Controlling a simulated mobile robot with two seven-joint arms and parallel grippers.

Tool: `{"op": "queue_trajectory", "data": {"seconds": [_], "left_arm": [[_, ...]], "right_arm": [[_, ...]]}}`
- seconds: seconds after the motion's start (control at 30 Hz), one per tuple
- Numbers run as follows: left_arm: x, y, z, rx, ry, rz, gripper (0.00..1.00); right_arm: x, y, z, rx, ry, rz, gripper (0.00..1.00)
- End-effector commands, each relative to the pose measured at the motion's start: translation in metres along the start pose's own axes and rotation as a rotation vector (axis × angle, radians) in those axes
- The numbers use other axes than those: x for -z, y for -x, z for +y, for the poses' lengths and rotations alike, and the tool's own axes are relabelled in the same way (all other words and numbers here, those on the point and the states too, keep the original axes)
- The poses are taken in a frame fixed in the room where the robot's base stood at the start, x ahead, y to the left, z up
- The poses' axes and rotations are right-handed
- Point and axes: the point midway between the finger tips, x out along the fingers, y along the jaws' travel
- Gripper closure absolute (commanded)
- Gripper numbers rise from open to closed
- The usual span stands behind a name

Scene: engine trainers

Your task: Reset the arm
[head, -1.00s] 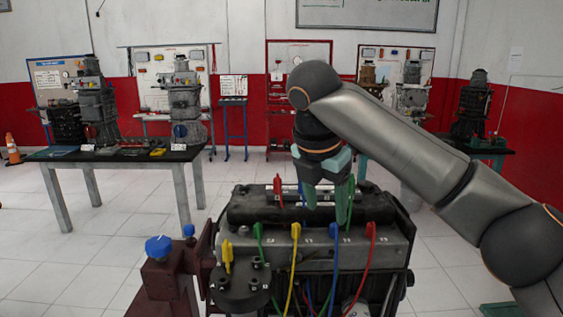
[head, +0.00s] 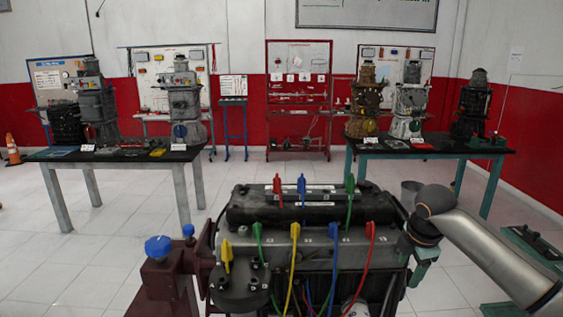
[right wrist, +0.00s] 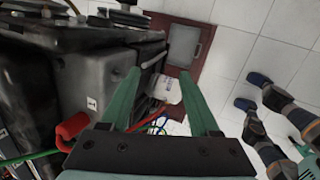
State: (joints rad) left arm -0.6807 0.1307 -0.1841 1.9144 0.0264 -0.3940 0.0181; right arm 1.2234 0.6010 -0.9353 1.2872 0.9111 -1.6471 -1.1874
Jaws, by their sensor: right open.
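My right arm comes in from the right in the head view. Its gripper (head: 418,274) hangs low beside the right end of the engine block (head: 320,247), partly against it in the picture. In the right wrist view the two green fingers (right wrist: 163,105) are spread apart with nothing between them. Beyond them show the engine's side, a red clip (right wrist: 71,130) and the floor. My left gripper is not in view.
Red (head: 277,188), blue (head: 301,188), green (head: 350,187) and yellow (head: 295,232) clips with wires sit on the engine. A table (head: 60,158) with engines stands back left, another (head: 480,148) back right. Tiled floor lies between.

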Motion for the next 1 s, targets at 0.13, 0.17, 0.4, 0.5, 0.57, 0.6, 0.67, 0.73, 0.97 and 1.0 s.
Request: {"op": "queue_trajectory", "data": {"seconds": [0.13, 0.17, 0.4, 0.5, 0.57, 0.6, 0.67, 0.73, 0.97, 1.0], "left_arm": [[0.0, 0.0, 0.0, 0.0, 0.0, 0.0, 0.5], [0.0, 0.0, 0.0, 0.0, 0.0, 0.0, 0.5], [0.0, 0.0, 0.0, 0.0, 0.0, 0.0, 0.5], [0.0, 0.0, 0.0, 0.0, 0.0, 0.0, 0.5], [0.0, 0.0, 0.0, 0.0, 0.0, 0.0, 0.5], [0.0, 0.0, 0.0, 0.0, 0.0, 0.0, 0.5], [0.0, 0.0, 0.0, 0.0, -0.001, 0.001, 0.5], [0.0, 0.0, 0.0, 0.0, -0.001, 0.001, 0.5], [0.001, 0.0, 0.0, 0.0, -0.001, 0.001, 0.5], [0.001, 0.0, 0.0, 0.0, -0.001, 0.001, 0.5]], "right_arm": [[0.022, -0.06, -0.028, -0.03, -0.102, 0.046, 0.38], [0.025, -0.071, -0.034, -0.038, -0.127, 0.055, 0.38], [0.054, -0.149, -0.097, -0.105, -0.348, 0.141, 0.38], [0.063, -0.174, -0.128, -0.13, -0.445, 0.175, 0.38], [0.067, -0.186, -0.147, -0.144, -0.503, 0.193, 0.38], [0.069, -0.193, -0.16, -0.154, -0.542, 0.207, 0.38], [0.071, -0.202, -0.18, -0.168, -0.598, 0.224, 0.38], [0.073, -0.21, -0.204, -0.184, -0.664, 0.244, 0.38], [0.073, -0.22, -0.285, -0.235, -0.862, 0.303, 0.38], [0.072, -0.219, -0.299, -0.243, -0.892, 0.313, 0.38]]}}
